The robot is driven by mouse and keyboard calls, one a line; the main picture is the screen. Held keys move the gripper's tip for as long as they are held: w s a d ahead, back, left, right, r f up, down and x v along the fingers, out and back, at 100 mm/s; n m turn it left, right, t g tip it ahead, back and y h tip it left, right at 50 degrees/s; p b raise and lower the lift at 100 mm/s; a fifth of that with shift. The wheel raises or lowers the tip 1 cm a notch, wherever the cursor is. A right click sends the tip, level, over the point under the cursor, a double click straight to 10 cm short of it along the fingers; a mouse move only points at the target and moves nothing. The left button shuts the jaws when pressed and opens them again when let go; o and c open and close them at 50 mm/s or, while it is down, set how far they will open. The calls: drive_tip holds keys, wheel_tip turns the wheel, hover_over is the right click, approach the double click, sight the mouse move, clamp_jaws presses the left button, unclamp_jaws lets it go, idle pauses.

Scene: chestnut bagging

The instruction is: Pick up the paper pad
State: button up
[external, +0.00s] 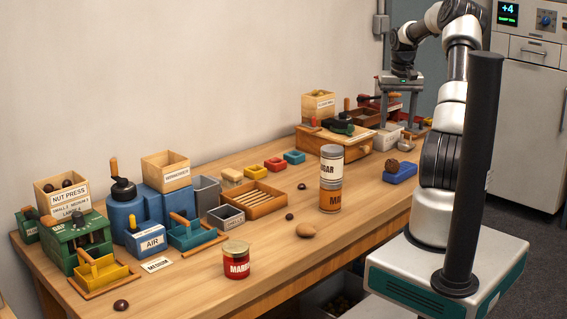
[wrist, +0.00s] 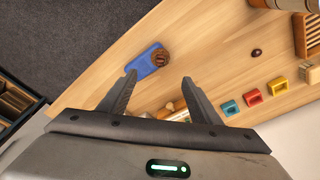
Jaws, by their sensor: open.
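I cannot pick out a paper pad for certain. A pale block (external: 386,139) sits on the far right part of the bench, below my gripper (external: 398,120); its kind is unclear. In the wrist view my gripper (wrist: 159,79) has its two grey fingers apart, with nothing held between the tips. A pale, partly hidden item (wrist: 178,116) shows low between the fingers, mostly covered by the gripper body. A flat blue block (external: 400,174) with a brown rough ball on it stands nearer the camera; it also shows in the wrist view (wrist: 146,63), just beyond the fingertips.
Stacked sugar and brown jars (external: 331,180) stand left of the blue block. A wooden box (external: 337,139) and crates lie at the back. Red, yellow and blue small trays (external: 275,164) sit mid-bench.

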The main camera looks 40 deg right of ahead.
wheel_tip(320, 180, up, 6)
drive_tip(key=w+a+n, duration=0.2)
drive_tip(key=w+a, duration=0.2)
drive_tip(key=a, duration=0.5)
drive_tip(key=n+g+y, duration=0.1)
drive_tip(key=n, duration=0.8)
hover_over(308, 224)
wheel_tip(308, 224, down, 17)
drive_tip(key=shift+f, duration=0.2)
drive_tip(key=shift+a+f+b, duration=0.1)
drive_tip(key=shift+f+b, duration=0.2)
drive_tip(key=shift+f, duration=2.7)
drive_tip(key=shift+c, duration=0.2)
